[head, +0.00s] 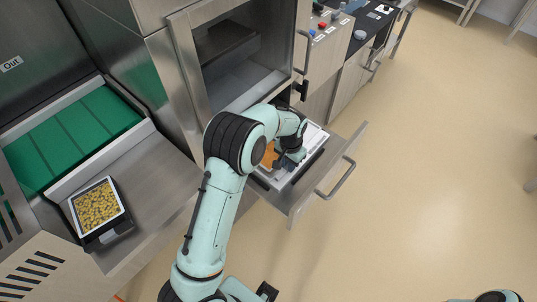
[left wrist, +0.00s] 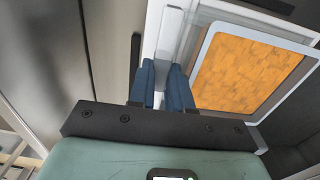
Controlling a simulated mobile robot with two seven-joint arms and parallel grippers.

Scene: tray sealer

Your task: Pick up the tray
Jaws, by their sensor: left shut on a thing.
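A tray with orange contents (head: 268,156) sits in the open drawer (head: 302,205) under the machine's chamber. My arm partly covers it in the head view. In the left wrist view the pale tray rim (left wrist: 203,48) and its orange contents fill the right side. My left gripper (head: 289,161) is down at the tray in the drawer. In the left wrist view its blue fingers (left wrist: 164,68) stand one on each side of a pale edge beside the orange contents, shut on the tray. The exact contact is hard to see.
A second tray with yellow pieces (head: 97,206) rests on a dark holder on the steel surface at left, beside a green conveyor (head: 72,137). The chamber opening (head: 232,62) is above the drawer. The drawer handle (head: 337,180) juts out. The floor at right is clear.

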